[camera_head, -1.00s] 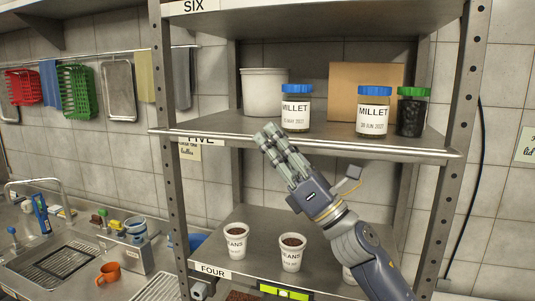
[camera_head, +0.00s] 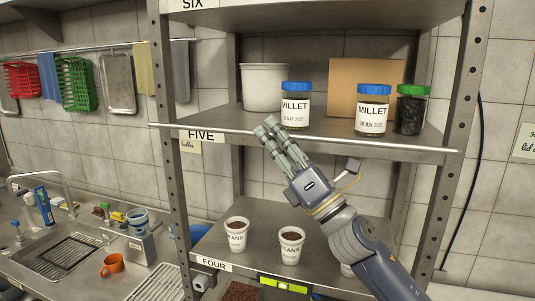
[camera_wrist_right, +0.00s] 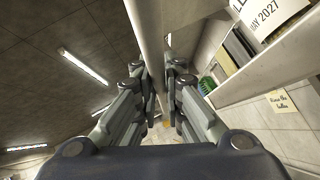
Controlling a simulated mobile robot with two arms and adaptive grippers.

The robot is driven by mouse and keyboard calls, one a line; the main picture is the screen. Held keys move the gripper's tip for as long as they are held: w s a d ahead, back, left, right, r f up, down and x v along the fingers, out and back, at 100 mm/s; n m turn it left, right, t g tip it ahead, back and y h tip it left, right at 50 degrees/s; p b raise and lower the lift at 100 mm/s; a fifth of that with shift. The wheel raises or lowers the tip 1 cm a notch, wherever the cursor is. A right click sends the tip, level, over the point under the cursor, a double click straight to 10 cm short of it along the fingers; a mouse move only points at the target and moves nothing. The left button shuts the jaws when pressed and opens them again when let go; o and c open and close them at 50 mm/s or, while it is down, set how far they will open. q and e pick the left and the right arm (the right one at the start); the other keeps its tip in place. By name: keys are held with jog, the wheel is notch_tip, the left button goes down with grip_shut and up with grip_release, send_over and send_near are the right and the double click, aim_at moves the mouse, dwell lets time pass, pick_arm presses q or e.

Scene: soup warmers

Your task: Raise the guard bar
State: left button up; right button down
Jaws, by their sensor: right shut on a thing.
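The guard bar (camera_head: 380,144) is a thin metal rail running across the front of shelf five (camera_head: 345,131), from post to post. It sits near the shelf's front edge, just above the FIVE label (camera_head: 201,135). My right gripper (camera_head: 271,124) reaches up from the lower right, with its fingertips at the bar left of its middle. In the right wrist view the bar (camera_wrist_right: 147,38) runs between the fingers of this gripper (camera_wrist_right: 158,75), which are shut on it. The fingers hide the gripped stretch of bar. My left gripper is not in view.
Behind the bar stand millet jars (camera_head: 296,107) (camera_head: 373,112), a green-lidded jar (camera_head: 410,112), a white tub (camera_head: 265,88) and a cardboard box (camera_head: 347,78). A sink (camera_head: 62,258) is at left.

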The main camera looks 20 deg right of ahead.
jog(key=shift+w+d+r+m+t+h, duration=0.15)
jog(key=shift+r+m+h, duration=0.1)
jog(key=shift+m+h, duration=0.35)
jog(key=shift+s+a+r+m+t+h, duration=0.1)
jog(key=shift+r+m+t+h, duration=0.1)
jog(key=shift+m+h, duration=0.35)
jog(key=shift+w+d+r+m+h, duration=0.1)
jog(key=shift+r+m+h, duration=0.15)
jog(key=shift+m+h, duration=0.4)
jog(key=shift+w+d+r+m+h, duration=0.1)
jog(key=shift+r+m+h, duration=0.1)
jog(key=shift+m+h, duration=0.4)
jog(key=shift+w+d+r+m+h, duration=0.1)
jog(key=shift+r+m+h, duration=0.15)
jog(key=shift+m, duration=0.4)
jog(key=shift+w+r+m+h, duration=0.15)
jog(key=shift+m+h, duration=0.2)
jog(key=shift+m, duration=0.3)
jog(key=shift+r, duration=0.1)
jog(key=shift+w+d+r+m+h, duration=0.1)
jog(key=shift+r+m+h, duration=0.05)
jog(key=shift+m+h, duration=0.35)
jog(key=shift+w+d+r+m+h, duration=0.1)
jog(key=shift+r+m+h, duration=0.05)
jog(key=shift+m+h, duration=0.35)
